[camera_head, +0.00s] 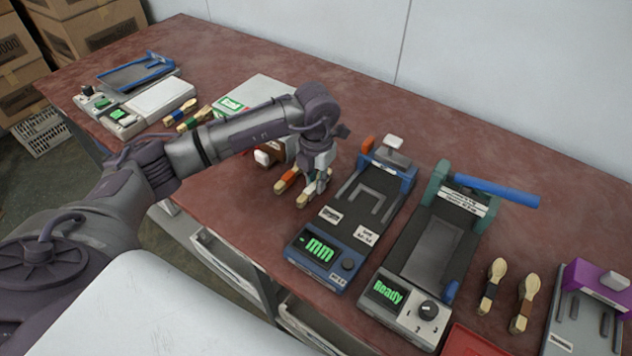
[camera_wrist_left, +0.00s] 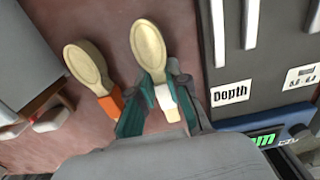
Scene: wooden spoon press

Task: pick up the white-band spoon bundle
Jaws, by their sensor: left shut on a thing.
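The white-band spoon bundle (camera_wrist_left: 149,50) is pale wood with a white band around its handle. In the left wrist view it stands between the green-grey fingers of my left gripper (camera_wrist_left: 160,108), which is shut on it at the band. In the head view my left gripper (camera_head: 318,182) is over the front part of the table, and the bundle's pale end (camera_head: 305,200) shows beside the fingers. I cannot tell whether the bundle is clear of the table. An orange-band spoon bundle (camera_wrist_left: 88,66) lies just left of it, apart from it. My right gripper is not in view.
A blue depth gauge (camera_head: 345,215) stands close to the right of the gripper. Beyond it are a green press with a blue handle (camera_head: 497,190), two more spoon bundles (camera_head: 492,285), a red tray (camera_head: 472,343) and a purple-topped device (camera_head: 590,280). The back of the red table (camera_head: 350,95) is clear.

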